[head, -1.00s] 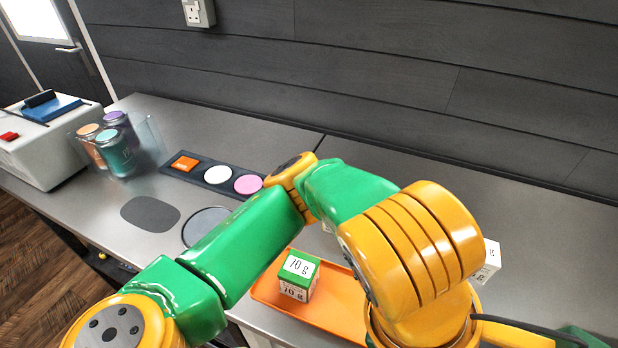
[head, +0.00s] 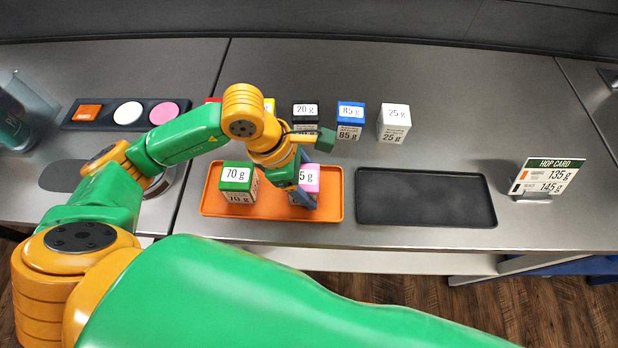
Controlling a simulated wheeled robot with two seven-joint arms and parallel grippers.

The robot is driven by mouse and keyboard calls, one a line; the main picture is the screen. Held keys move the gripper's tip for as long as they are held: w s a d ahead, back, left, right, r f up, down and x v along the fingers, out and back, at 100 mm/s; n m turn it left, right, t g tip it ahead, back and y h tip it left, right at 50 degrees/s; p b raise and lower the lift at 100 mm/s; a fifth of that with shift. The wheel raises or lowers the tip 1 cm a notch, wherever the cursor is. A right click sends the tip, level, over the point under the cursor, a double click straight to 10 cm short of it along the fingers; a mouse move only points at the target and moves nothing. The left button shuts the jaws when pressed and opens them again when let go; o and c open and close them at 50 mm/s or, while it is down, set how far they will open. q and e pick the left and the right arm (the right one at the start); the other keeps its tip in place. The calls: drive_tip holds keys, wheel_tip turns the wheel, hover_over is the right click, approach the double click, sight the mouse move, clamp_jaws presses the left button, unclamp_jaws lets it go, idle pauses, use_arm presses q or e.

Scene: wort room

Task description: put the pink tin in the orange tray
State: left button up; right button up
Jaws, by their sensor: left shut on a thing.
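The pink tin (head: 309,174), with a white label ending in "5 g", is at the right part of the orange tray (head: 264,210). My left gripper (head: 302,186) is shut on it, pointing down, and its fingers cover much of the tin. I cannot tell whether the tin's base touches the tray floor. A green tin (head: 237,180) marked 70 g stands in the left part of the same tray. My right gripper is not in view.
A black tray (head: 425,198) lies empty to the right. Behind are a black tin (head: 305,115), a blue tin (head: 350,118) and a white tin (head: 394,121); red and yellow ones are partly hidden. A hop card (head: 545,178) stands at right.

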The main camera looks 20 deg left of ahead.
use_arm(q)
drive_tip(key=shift+f+b, duration=0.25)
drive_tip(key=shift+b, duration=0.05)
drive_tip(key=o, duration=1.5)
drive_tip(key=shift+r, duration=0.1)
drive_tip(key=shift+r+p, duration=0.2)
drive_tip(key=shift+p, duration=0.1)
drive_tip(key=b+v, duration=0.1)
drive_tip(key=v, duration=1.1)
